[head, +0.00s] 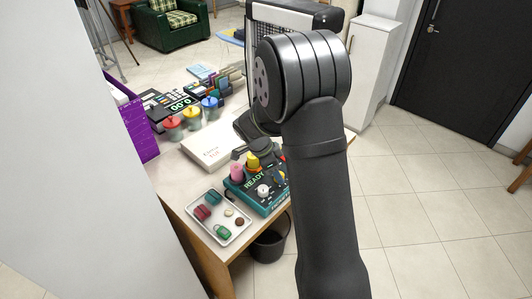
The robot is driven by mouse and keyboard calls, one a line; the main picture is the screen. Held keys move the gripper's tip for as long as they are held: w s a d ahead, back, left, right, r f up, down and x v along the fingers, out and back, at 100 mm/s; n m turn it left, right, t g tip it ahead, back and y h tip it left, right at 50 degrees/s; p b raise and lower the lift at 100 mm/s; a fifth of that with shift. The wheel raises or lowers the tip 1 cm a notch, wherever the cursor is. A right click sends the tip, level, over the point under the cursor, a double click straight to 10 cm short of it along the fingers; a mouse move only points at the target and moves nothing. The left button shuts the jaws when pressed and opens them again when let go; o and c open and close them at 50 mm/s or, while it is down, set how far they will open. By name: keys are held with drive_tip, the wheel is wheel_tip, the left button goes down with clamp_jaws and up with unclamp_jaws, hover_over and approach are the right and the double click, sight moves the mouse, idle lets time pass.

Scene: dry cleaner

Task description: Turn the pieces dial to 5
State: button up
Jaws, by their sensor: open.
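A dark teal control box (243,188) sits at the near right part of the counter, its display reading READY. A round white knob (264,190) is on its face. Dial labels and settings are too small to read, so I cannot tell which is the pieces dial or where it points. Pink (237,172) and yellow (252,160) rounded pieces stand at its back edge. My gripper (259,150) shows only in part, dark and open, above the back of the box. My arm hides the box's right side, and contact cannot be made out.
A tray (223,240) with several small items lies left of the box. A white flat box (211,151) lies behind. Red (173,126), yellow and blue lidded jars stand farther back. A purple box (130,120) is at left. A dark bin (268,246) stands below.

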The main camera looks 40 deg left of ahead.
drive_tip(key=v, duration=1.6)
drive_tip(key=x, duration=1.7)
drive_tip(key=shift+d+f, duration=0.1)
drive_tip(key=shift+f, duration=0.15)
drive_tip(key=shift+r, duration=0.15)
drive_tip(key=shift+w+f, duration=0.1)
drive_tip(key=shift+f, duration=0.2)
drive_tip(key=shift+d+r+n+y, duration=0.15)
drive_tip(key=shift+n+y, duration=0.25)
drive_tip(key=shift+n, duration=0.7)
drive_tip(key=n+y, duration=0.1)
drive_tip(key=n, duration=0.2)
drive_tip(key=n+t+y, duration=0.1)
drive_tip(key=n, duration=0.2)
drive_tip(key=shift+d, duration=0.1)
drive_tip(key=n+y, duration=0.1)
drive_tip(key=n, duration=0.3)
drive_tip(key=shift+d+y, duration=0.1)
drive_tip(key=shift+y, duration=0.3)
drive_tip(key=shift+n+g+y, duration=0.4)
drive_tip(key=shift+n+y, duration=0.1)
drive_tip(key=shift+n, duration=0.8)
